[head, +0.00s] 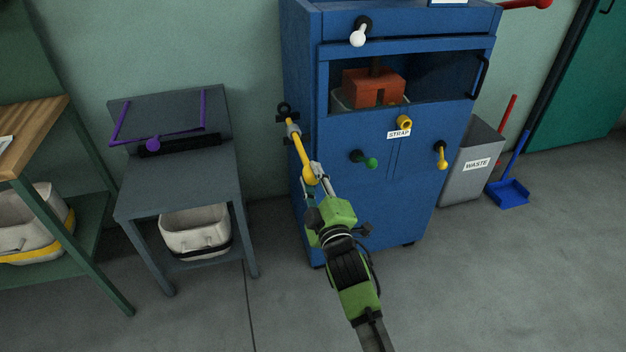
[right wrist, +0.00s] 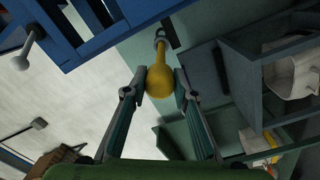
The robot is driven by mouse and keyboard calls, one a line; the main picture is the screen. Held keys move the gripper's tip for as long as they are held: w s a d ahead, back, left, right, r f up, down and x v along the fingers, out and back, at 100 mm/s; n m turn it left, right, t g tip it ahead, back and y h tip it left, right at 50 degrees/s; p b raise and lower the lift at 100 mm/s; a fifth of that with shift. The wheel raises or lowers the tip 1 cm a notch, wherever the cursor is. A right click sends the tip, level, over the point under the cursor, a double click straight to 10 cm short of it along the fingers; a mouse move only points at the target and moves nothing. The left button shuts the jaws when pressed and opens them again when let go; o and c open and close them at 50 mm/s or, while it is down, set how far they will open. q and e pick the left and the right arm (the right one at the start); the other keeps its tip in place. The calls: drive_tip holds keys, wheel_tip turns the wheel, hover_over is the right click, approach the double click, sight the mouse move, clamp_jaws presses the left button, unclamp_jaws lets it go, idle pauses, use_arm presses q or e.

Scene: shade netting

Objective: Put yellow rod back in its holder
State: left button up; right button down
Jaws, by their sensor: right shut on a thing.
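The yellow rod (head: 298,151) is at the left front edge of the blue cabinet, tilted, its thick rounded end low and its thin end up. A grey collar (head: 292,128) and a black ring-shaped piece (head: 284,107) are at its upper end; I cannot tell whether the rod sits in them. My right gripper (head: 311,181) is shut on the thick end. In the right wrist view the yellow end (right wrist: 159,83) lies between the two fingertips (right wrist: 160,88), with a grey ring beyond it. My left gripper is not in view.
The blue cabinet (head: 330,200) carries a white knob (head: 357,39), a green knob (head: 364,160), a yellow ring (head: 404,122) above a STRAP label and a yellow handle (head: 441,156). A grey table (head: 180,185) stands left; a waste bin (head: 468,180) stands right. Floor in front is clear.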

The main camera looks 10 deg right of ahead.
sight(306, 160)
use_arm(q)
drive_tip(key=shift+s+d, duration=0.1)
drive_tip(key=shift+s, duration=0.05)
use_arm(e)
drive_tip(key=shift+w+r, duration=0.1)
drive_tip(key=shift+w, duration=0.1)
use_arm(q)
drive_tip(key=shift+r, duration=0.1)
use_arm(e)
drive_tip(key=shift+w, duration=0.75)
drive_tip(key=shift+w, duration=0.3)
use_arm(q)
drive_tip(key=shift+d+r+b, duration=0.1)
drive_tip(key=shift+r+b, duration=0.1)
drive_tip(key=shift+b, duration=0.1)
use_arm(e)
drive_tip(key=shift+w, duration=0.5)
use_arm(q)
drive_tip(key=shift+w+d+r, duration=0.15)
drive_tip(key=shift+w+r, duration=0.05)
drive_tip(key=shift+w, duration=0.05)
use_arm(e)
drive_tip(key=shift+w, duration=0.25)
drive_tip(key=shift+w, duration=0.2)
